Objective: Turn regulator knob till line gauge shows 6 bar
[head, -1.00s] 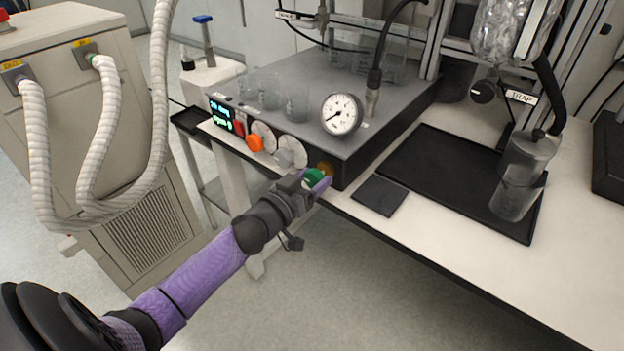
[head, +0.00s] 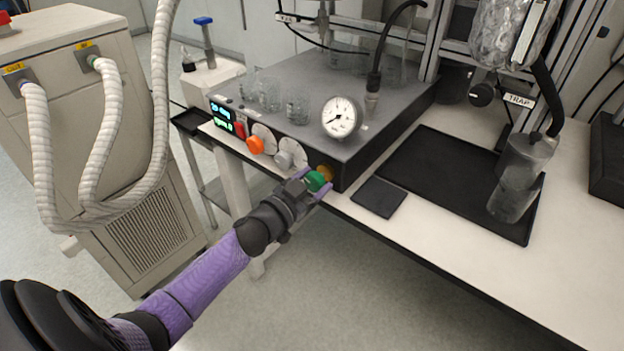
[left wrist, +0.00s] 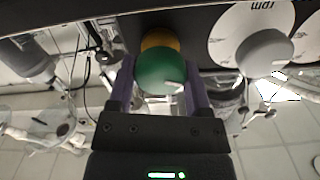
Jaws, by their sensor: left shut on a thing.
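The green regulator knob (head: 316,181) sits on a brass-coloured fitting (head: 325,171) at the right end of the grey unit's front panel. My left gripper (head: 310,184) is shut on this knob. In the left wrist view its two purple fingers stand on either side of the green knob (left wrist: 161,72), which has a pale mark at its lower right. The round white line gauge (head: 341,116) stands on top of the unit, above the knob. Its dark needle points to the lower left; the numbers are too small to read. My right gripper is not in view.
An orange knob (head: 255,145) and a grey knob (head: 284,160) are on the same panel, left of the green one. A small dark pad (head: 379,197) and a black tray (head: 440,165) lie on the bench to the right. Hoses hang at the left.

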